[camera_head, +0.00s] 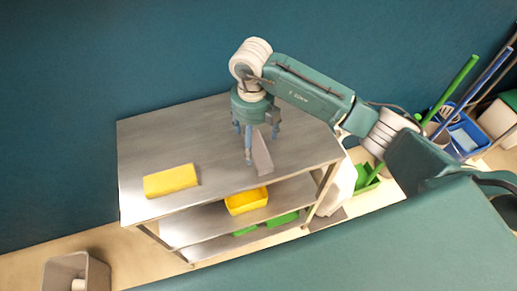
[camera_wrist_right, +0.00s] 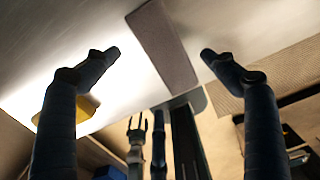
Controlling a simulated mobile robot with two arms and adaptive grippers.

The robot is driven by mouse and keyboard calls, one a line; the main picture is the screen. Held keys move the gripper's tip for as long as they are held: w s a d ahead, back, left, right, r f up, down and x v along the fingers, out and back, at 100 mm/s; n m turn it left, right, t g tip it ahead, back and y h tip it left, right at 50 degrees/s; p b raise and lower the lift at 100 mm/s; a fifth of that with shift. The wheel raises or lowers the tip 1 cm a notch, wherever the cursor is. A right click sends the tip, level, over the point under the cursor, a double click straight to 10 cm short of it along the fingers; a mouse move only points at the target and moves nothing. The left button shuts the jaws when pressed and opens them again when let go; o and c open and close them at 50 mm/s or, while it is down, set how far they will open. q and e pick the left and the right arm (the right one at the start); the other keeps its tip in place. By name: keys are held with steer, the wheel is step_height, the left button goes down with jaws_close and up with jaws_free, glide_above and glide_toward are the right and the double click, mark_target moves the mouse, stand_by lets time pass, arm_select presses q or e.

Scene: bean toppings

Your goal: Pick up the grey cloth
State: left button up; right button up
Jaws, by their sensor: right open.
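The grey cloth (camera_head: 262,153) lies on the metal table top (camera_head: 215,128), near its front edge, as a narrow folded strip. In the right wrist view the grey cloth (camera_wrist_right: 162,45) shows between and beyond the fingertips. My right gripper (camera_head: 255,143) is above the table, right at the cloth in the head view. In the right wrist view the right gripper (camera_wrist_right: 160,52) has its fingers wide apart, with nothing held. Whether a finger touches the cloth I cannot tell. My left gripper is not in view.
A yellow cloth (camera_head: 171,181) lies at the table's left. A yellow container (camera_head: 246,201) stands on the shelf below, with green items (camera_head: 283,219) lower down. A grey bin (camera_head: 76,272) stands on the floor at left. Buckets and poles (camera_head: 456,85) are at right.

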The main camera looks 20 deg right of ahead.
steer(key=f, duration=0.2)
steer(key=f+p, duration=0.2)
steer(key=f, duration=0.1)
steer(key=shift+d+f, duration=0.25)
steer(key=shift+f, duration=0.25)
steer(key=c, duration=1.4)
steer(key=shift+o, duration=0.2)
steer(key=shift+r, duration=0.1)
step_height(320, 180, up, 13)
steer(key=b, duration=0.3)
step_height(320, 180, up, 5)
glide_above(255, 151)
steer(key=shift+s+r, duration=0.1)
steer(key=shift+r, duration=0.85)
